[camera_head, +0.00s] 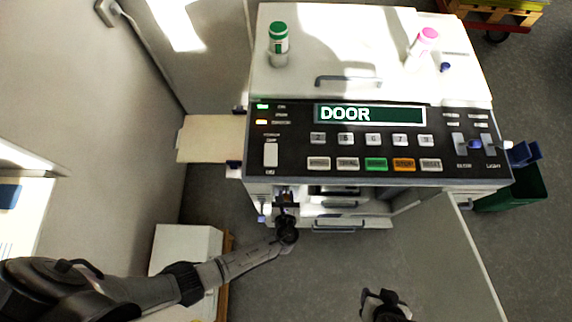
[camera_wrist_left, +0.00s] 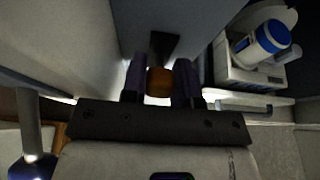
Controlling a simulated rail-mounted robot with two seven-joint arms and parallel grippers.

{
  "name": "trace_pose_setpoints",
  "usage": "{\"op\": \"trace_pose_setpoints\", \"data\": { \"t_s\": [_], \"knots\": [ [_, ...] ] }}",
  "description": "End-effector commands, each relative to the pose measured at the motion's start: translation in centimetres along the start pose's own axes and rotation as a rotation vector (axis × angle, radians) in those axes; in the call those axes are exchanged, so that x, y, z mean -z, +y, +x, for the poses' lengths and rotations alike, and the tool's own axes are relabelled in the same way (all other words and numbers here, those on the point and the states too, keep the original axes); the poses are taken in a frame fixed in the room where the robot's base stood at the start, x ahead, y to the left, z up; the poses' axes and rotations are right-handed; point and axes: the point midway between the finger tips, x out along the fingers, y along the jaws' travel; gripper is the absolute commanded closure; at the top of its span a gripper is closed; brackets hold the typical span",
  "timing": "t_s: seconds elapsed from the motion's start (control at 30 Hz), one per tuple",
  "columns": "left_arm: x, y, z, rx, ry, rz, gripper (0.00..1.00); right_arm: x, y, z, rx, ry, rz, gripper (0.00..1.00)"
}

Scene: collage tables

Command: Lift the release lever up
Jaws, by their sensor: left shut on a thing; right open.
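The copier (camera_head: 460,180) has a dark control panel whose display (camera_head: 370,114) reads "DOOR". My left gripper (camera_head: 287,200) is in the open front of the copier, just below the panel's left part. In the left wrist view my left gripper (camera_wrist_left: 159,88) is shut on an orange-brown knob (camera_wrist_left: 159,80) with a dark piece behind it, which looks like the release lever. In the head view the lever is hidden by the gripper and panel edge. My right gripper (camera_head: 383,300) is open and empty at the bottom, low in front of the copier.
A green-capped bottle (camera_head: 278,45) and a pink-capped bottle (camera_head: 421,48) stand on the copier's top. An open door panel (camera_head: 440,255) extends forward on the right. A green bin (camera_head: 520,190) stands at right. A white box (camera_head: 185,245) lies beneath my left arm.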

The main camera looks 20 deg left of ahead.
Motion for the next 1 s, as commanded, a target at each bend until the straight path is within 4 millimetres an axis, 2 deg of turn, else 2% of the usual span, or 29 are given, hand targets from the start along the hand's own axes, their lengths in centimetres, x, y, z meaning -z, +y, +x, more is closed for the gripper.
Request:
{"op": "trace_pose_setpoints", "data": {
  "t_s": [0.23,0.27,0.5,0.8,1.0],
  "knots": [
    [0.0,0.0,0.0,0.000,0.000,-0.001,0.96,0.0,0.0,0.1,0.000,-0.001,0.000,0.47],
    [0.0,0.0,0.0,0.000,0.000,-0.001,0.70,0.0,0.0,0.1,0.000,-0.001,0.000,0.47],
    [0.0,0.0,0.0,0.000,-0.001,-0.001,0.47,0.0,0.0,0.1,0.000,-0.001,0.000,0.47],
    [-0.1,0.0,-0.3,0.001,-0.001,-0.001,0.47,0.0,0.0,0.0,0.000,-0.001,0.000,0.47],
    [-0.1,0.0,-3.0,0.001,0.001,-0.002,0.47,0.2,0.0,-0.7,0.000,-0.001,0.000,0.47]
  ]
}}
